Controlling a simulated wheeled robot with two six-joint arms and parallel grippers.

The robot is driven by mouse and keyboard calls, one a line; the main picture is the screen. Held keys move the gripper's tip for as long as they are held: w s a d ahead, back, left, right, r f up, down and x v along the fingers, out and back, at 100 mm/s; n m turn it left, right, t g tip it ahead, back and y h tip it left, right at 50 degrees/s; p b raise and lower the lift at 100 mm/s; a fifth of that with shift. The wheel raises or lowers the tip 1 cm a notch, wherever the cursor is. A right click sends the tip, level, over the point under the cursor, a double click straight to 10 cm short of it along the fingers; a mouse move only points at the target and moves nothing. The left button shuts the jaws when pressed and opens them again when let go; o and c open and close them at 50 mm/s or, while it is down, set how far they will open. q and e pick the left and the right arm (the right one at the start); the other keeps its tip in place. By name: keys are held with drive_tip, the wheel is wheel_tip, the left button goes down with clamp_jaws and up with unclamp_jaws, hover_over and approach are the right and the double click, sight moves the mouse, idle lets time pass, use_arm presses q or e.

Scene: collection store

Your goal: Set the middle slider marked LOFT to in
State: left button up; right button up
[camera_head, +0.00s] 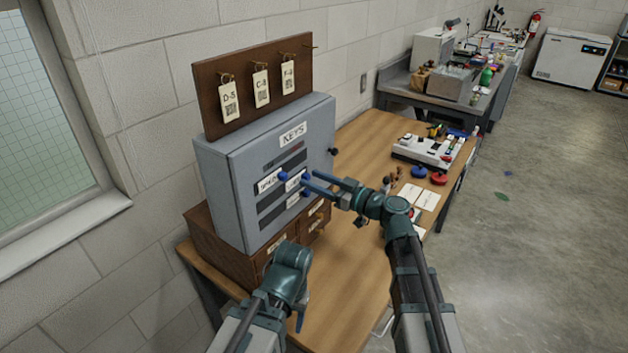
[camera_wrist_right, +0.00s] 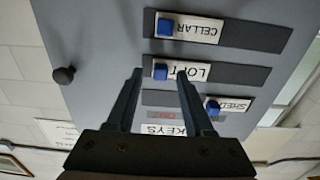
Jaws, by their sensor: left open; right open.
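The LOFT slider has a blue knob (camera_wrist_right: 161,72) at the left end of its dark slot in the right wrist view, beside its white LOFT label (camera_wrist_right: 196,71). It is on the front of the grey key cabinet (camera_head: 226,190). My right gripper (camera_wrist_right: 160,76) is open, with one fingertip on each side of the LOFT knob in that view; I cannot tell whether they touch it. In the head view the right gripper (camera_head: 306,184) reaches the cabinet front and partly covers the sliders. My left gripper (camera_head: 299,321) is open, low by the table, mostly hidden behind its own arm.
The CELLAR knob (camera_wrist_right: 165,27) and the SHED knob (camera_wrist_right: 212,106) sit on either side of LOFT. A red OUT marking (camera_wrist_right: 169,115) shows near the KEYS label. A dark round knob (camera_wrist_right: 64,75) juts from the cabinet side. Key tags (camera_head: 261,86) hang above.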

drive_tip(key=shift+w+a, duration=0.15)
drive_tip(key=shift+a, duration=0.1)
clamp_jaws()
idle(1.4)
